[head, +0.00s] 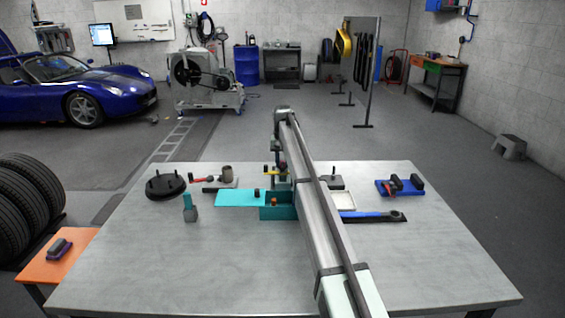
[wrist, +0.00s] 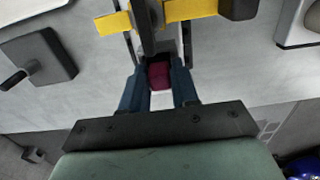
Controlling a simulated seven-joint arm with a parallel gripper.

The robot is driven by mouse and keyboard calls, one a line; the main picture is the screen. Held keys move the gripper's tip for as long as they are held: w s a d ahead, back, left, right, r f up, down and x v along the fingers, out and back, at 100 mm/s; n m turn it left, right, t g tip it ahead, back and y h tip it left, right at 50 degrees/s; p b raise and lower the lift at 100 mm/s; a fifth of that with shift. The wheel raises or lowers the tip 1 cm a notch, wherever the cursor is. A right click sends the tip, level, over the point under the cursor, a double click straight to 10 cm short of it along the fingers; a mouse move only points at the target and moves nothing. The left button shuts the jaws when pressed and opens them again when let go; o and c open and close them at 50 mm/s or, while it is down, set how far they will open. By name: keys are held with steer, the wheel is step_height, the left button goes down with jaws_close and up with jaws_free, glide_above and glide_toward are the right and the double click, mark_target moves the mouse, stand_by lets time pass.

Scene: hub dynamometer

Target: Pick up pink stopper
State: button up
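The pink stopper (wrist: 159,76) is a small dark-pink block in the wrist view. It sits between the two dark blue fingers of my gripper (wrist: 160,66), at the end of a dark upright bar. The fingers stand one on each side of it, with a narrow pale strip showing beside it, so my gripper looks open around it. I cannot tell whether either finger touches it. In the head view my arm reaches over the middle of the table, and I cannot make out the stopper there.
A yellow bar (wrist: 190,10) crosses close beyond the stopper. A grey block with a dark handle (wrist: 40,60) lies at left in the wrist view. On the table (head: 150,265) are a teal plate (head: 238,198), a black round base (head: 165,187) and a blue tray (head: 400,188). The table's front is clear.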

steer(key=shift+c, duration=1.2)
steer(key=shift+r, duration=0.1)
steer(key=shift+r, duration=0.1)
steer(key=shift+r, duration=3.8)
